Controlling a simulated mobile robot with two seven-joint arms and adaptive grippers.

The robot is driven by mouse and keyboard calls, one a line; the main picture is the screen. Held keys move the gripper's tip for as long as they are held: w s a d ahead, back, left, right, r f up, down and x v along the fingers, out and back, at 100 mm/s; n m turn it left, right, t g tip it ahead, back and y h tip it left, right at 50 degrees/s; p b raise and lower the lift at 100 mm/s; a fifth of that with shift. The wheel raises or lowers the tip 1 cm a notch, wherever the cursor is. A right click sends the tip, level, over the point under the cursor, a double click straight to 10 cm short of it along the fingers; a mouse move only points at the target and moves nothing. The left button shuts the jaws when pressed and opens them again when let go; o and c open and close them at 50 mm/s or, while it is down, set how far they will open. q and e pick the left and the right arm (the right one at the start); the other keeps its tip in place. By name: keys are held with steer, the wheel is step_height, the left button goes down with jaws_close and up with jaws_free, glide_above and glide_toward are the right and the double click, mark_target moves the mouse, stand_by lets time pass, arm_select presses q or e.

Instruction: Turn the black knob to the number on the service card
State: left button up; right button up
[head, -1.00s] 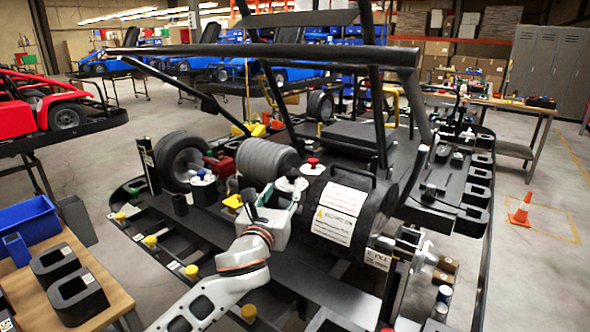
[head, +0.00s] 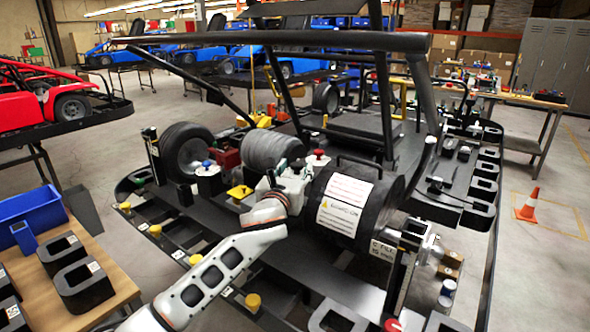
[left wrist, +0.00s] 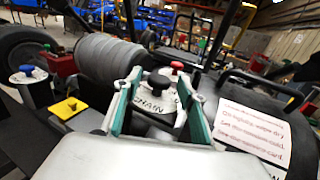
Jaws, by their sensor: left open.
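The black knob (left wrist: 158,84) stands on a white round dial marked CHAIN (left wrist: 160,103) in the left wrist view. My left gripper (left wrist: 159,79) is open, with its teal-lined fingers on either side of this knob. I cannot tell whether they touch it. In the head view my left gripper (head: 284,182) hides most of the dial. A white printed card (left wrist: 252,135) is on the black drum to the right; its text is too blurred to read surely. In the head view the drum bears two white labels, an upper one (head: 349,189) and a warning one (head: 337,218).
A red knob (left wrist: 177,66) stands just behind the black one. A blue knob (left wrist: 27,69) and a yellow knob (left wrist: 71,104) are to the left. The ribbed grey roller (head: 271,150) and black drum (head: 384,214) flank the dials. Dark frame bars cross above.

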arm_select(q)
steer(key=c, duration=1.1)
steer(key=shift+o, duration=0.2)
